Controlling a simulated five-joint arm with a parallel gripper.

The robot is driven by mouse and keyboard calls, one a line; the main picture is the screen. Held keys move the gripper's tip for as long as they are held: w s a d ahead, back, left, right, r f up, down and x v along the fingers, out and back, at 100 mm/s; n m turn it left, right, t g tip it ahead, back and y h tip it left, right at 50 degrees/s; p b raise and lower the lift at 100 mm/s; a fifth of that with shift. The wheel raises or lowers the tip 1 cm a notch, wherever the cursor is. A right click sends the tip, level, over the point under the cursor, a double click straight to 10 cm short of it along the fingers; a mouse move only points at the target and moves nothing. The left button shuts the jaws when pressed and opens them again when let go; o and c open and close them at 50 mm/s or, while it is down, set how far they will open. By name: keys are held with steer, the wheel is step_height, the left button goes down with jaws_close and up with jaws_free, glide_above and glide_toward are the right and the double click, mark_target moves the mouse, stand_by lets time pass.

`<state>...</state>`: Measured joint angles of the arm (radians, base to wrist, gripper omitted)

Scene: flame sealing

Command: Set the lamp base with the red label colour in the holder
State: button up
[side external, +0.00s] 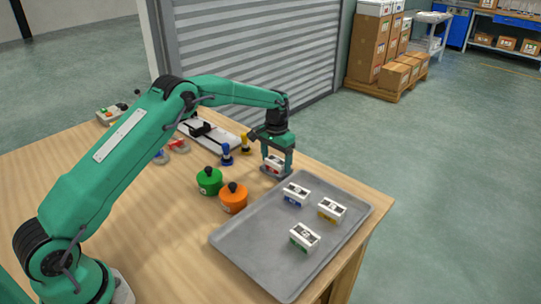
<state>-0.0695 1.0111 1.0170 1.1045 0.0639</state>
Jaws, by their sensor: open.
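The lamp base with the red label colour (274,164) is a small white block with a dark top. It sits beyond the tray's upper left edge, seemingly on a low grey holder (276,174) that is mostly hidden under it. My gripper (276,160) points down over this base, with its fingers open around it. The grey tray (236,248) carries similar white bases with a blue label (296,194), a yellow label (331,210) and a green label (304,237).
A green pot (210,182) and an orange pot (233,199) with black knobs stand left of the tray. A white flat fixture (220,138) lies farther back. The wooden table (150,235) is clear at front left.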

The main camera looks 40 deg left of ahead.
steer(key=shift+s+d+f, duration=0.25)
steer(key=shift+d+f, duration=0.1)
steer(key=r, duration=0.7)
steer(key=shift+w+a+r, duration=0.15)
steer(key=shift+w+a, duration=0.05)
steer(key=shift+a, duration=0.05)
steer(key=shift+r, duration=0.6)
steer(key=shift+r, duration=0.1)
steer(key=shift+s+r, duration=0.15)
steer(key=shift+r, duration=0.15)
steer(key=s+d+r+t, duration=0.3)
steer(key=s+r, duration=1.4)
steer(key=s+d+f+t, duration=0.1)
steer(key=s+f+t, duration=0.1)
steer(key=s, duration=2)
steer(key=shift+s+f+t, duration=0.2)
steer(key=shift+f+t, duration=0.1)
steer(key=shift+f, duration=0.1)
